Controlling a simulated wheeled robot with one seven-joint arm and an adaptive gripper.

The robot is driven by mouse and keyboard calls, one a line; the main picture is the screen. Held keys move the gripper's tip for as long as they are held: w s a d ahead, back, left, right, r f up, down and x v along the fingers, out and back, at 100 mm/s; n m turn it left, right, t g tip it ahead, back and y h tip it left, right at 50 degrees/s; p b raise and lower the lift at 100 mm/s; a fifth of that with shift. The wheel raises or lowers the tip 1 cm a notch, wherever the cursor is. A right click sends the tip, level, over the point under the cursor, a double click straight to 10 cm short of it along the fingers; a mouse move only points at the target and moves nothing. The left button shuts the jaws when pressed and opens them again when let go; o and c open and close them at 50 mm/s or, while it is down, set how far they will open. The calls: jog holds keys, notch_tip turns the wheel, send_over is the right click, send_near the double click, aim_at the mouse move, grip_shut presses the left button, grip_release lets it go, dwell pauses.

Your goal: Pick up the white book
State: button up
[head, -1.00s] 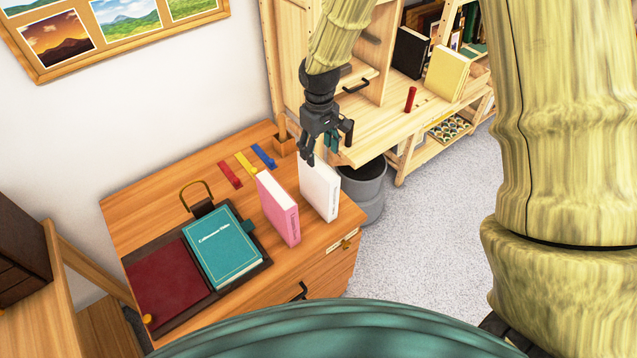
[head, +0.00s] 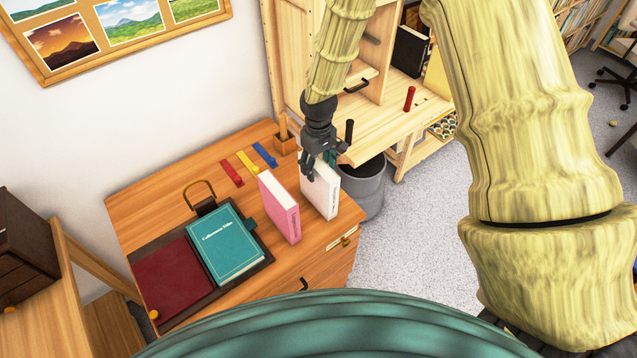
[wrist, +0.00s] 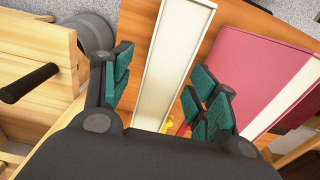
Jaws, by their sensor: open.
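The white book (head: 322,192) stands upright on the wooden desk, to the right of an upright pink book (head: 280,208). My gripper (head: 308,172) is over the top of the white book, covering part of it in the head view. In the wrist view the gripper (wrist: 158,88) is open, with its teal finger pads on either side of the white book's long, narrow edge (wrist: 174,62). A gap shows between the book and the left pads; the right pads are closer. I cannot tell whether they touch.
The pink book also shows at the right of the wrist view (wrist: 250,70). A teal book (head: 226,245) lies on a dark folder at the desk's left. Red, yellow and blue strips (head: 248,162) lie behind. A grey bin (head: 362,186) stands beside the desk, near a wooden shelf unit (head: 385,110).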

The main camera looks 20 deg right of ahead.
grip_shut()
dwell(0.3)
dwell(0.4)
